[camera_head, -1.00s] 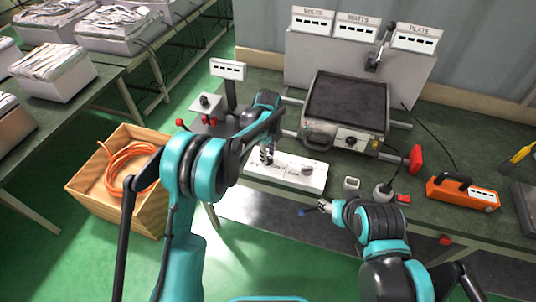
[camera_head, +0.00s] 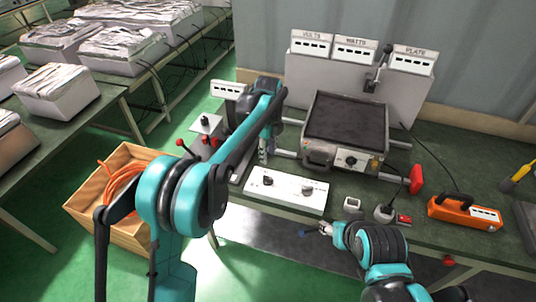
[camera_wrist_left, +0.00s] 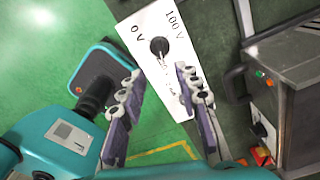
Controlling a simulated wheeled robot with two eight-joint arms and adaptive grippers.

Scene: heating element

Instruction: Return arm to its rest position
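My left arm reaches in from the left, bent at the elbow. Its gripper (camera_head: 262,152) hangs behind the white control box (camera_head: 288,191), partly hidden by my forearm. In the left wrist view the fingers (camera_wrist_left: 160,98) are spread apart with nothing between them. Beyond them are the box face (camera_wrist_left: 184,52), its black knob (camera_wrist_left: 158,46) and the markings 0 V and 100 V. The gripper is apart from the knob. My right gripper (camera_head: 318,231) is low, in front of the bench edge; its fingers are too small to read.
A hot plate (camera_head: 345,118) stands behind the control box, with labelled meters (camera_head: 355,50) at the back. A red-knobbed stand (camera_head: 206,125) is close left of my left forearm. A wooden crate (camera_head: 85,205) with orange hose and an orange tool (camera_head: 465,213) flank the area.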

